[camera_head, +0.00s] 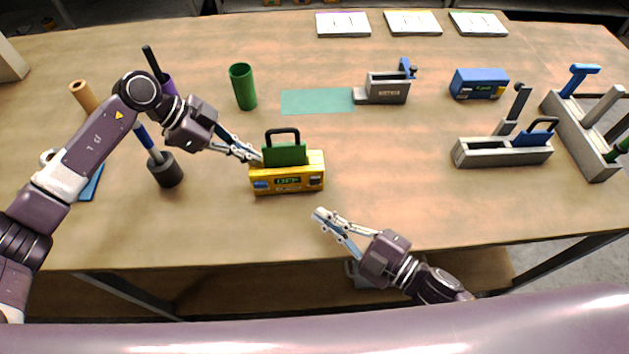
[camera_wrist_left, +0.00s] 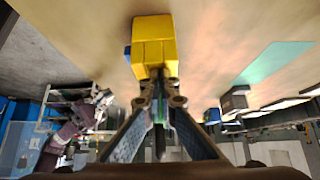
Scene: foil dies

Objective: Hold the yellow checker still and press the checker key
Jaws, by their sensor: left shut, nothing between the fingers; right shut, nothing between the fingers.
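The yellow checker (camera_head: 290,172) stands on the table left of centre, with a small display and a blue patch on its front. A green block with a black handle (camera_head: 285,154) sits on its top. My left gripper (camera_head: 257,159) is shut and empty, its tips at the checker's left end; whether they touch it I cannot tell. In the left wrist view the yellow checker (camera_wrist_left: 153,42) is just beyond the shut fingers (camera_wrist_left: 158,88). My right gripper (camera_head: 319,215) is shut and empty, in front of the checker to the right and apart from it. I cannot clearly make out the key.
A green cup (camera_head: 243,87) stands behind the checker, and a dark holder with a blue-handled tool (camera_head: 166,170) stands to its left. A teal mat (camera_head: 317,101) lies behind. Grey fixtures (camera_head: 500,152) and a blue box (camera_head: 479,83) are at the right. The table right of the checker is clear.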

